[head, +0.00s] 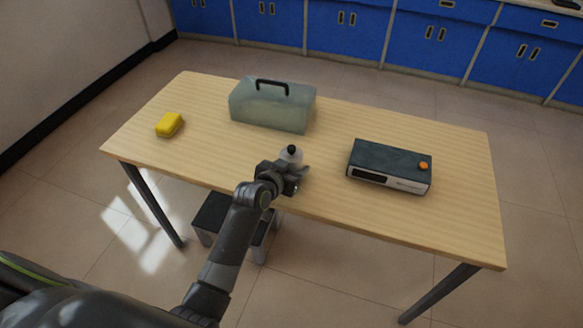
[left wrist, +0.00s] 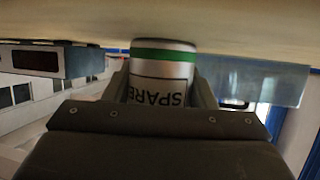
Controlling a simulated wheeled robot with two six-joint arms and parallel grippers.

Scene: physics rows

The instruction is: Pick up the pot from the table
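The pot (head: 291,158) is a small whitish pot with a black knob on top. It stands upright near the front edge of the wooden table (head: 225,160). In the left wrist view the pot (left wrist: 162,75) appears upside down, with a green band and the word SPARE. My left gripper (head: 284,172) is at its near side, fingers spread to either side of it. The left wrist view shows the fingers (left wrist: 162,90) close along both sides of the pot; contact is unclear. The pot's lower part is hidden in the head view. My right gripper is not in view.
A greenish toolbox (head: 272,106) with a black handle stands behind the pot. A dark box (head: 388,165) with an orange knob is to the right. A yellow block (head: 169,124) lies to the left. Table space on both sides of the pot is clear. A grey stool (head: 212,215) is underneath.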

